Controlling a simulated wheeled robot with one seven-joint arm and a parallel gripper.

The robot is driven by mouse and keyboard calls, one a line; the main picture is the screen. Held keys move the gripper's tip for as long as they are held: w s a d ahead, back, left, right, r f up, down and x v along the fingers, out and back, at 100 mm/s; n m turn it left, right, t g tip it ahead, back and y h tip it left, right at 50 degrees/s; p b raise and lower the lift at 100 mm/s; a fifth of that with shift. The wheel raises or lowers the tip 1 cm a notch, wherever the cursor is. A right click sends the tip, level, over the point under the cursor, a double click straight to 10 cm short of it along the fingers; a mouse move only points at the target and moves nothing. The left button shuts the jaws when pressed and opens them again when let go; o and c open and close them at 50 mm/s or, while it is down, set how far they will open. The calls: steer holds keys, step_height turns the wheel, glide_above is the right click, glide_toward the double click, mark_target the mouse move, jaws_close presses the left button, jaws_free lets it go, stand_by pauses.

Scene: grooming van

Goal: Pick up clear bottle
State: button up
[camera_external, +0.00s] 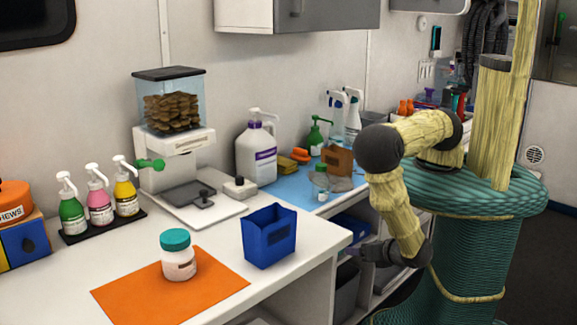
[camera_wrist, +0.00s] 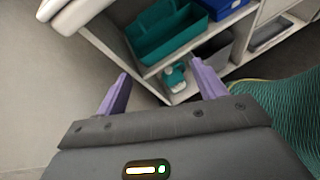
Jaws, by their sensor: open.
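Several bottles show in the external view, and I cannot tell for sure which is the clear bottle. A see-through container with a green top (camera_external: 320,184) stands on the blue mat. Two pale spray bottles (camera_external: 352,122) stand farther back against the wall. My gripper (camera_external: 368,252) hangs low beside the counter's right front edge, apart from all of these. In the wrist view its two purple fingers are spread open and empty (camera_wrist: 162,88). A small white-and-teal item (camera_wrist: 175,76) shows beyond them by the lower shelf.
A blue bin (camera_external: 269,237) stands near the counter corner. A white jar with a teal lid (camera_external: 178,256) stands on an orange mat (camera_external: 122,296). A large white pump jug (camera_external: 256,150) stands behind. A teal bin (camera_wrist: 165,35) is on the shelf unit in the wrist view.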

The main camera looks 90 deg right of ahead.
mark_target(327, 183)
steer(key=w+d+r+n+t+h+p, duration=0.1)
steer(key=d+r+t+h+p, duration=0.1)
steer(key=r, duration=0.4)
steer(key=w+d+r+n+t+h+p, duration=0.1)
steer(key=d+r+n+t+p, duration=0.1)
steer(key=r, duration=0.5)
steer(key=shift+d+r+h+p, duration=0.2)
steer(key=shift+d+h+p, duration=0.2)
steer(key=shift+p, duration=0.1)
steer(key=shift+w, duration=0.1)
steer(key=x, duration=1.1)
steer(key=shift+w+d, duration=0.2)
steer(key=shift+d, duration=0.05)
steer(key=shift+w+d, duration=0.15)
